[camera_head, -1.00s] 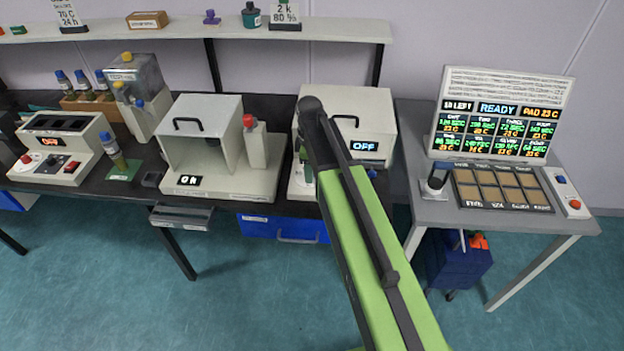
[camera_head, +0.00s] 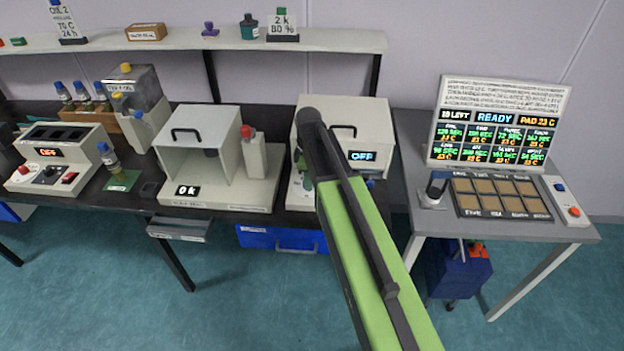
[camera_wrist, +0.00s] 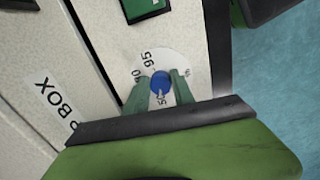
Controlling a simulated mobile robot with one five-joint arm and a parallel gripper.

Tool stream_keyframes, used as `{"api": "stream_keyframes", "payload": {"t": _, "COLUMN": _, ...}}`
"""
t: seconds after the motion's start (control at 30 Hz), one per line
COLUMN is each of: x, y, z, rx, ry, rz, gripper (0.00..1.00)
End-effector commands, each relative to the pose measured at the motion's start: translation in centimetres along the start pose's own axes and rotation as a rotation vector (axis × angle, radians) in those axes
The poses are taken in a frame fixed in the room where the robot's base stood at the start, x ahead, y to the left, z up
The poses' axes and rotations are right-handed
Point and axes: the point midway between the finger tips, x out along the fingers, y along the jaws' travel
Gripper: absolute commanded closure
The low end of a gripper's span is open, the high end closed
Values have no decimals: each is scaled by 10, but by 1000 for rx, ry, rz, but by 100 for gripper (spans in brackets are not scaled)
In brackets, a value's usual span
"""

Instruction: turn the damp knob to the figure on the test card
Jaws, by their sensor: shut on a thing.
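A blue knob (camera_wrist: 161,80) sits on a round white dial (camera_wrist: 149,58) in the wrist view. The dial shows 95 and 50, with another partly covered figure at the left. A small pale mark on the knob lies toward the 50 side, but is too small to read surely. My gripper (camera_wrist: 160,84) has its two green fingers on either side of the knob, shut on it.
A white machine with a red-topped post (camera_head: 253,150) stands left of the damp box. A grey side table (camera_head: 408,180) at right carries a READY screen (camera_head: 495,118) and a brown sample tray (camera_head: 500,195). Blue floor lies open in front.

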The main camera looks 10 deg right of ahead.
Motion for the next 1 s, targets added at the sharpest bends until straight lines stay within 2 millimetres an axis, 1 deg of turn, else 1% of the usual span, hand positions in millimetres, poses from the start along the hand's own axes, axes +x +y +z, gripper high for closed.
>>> {"api": "stream_keyframes", "payload": {"t": 0.27, "x": 0, "y": -3, "z": -4, "rx": 134, "ry": -1, "rz": -6, "gripper": 100}}
{"api": "stream_keyframes", "payload": {"t": 1.0, "x": 0, "y": -2, "z": -8, "rx": 823, "ry": -24, "rz": -5, "gripper": 100}}
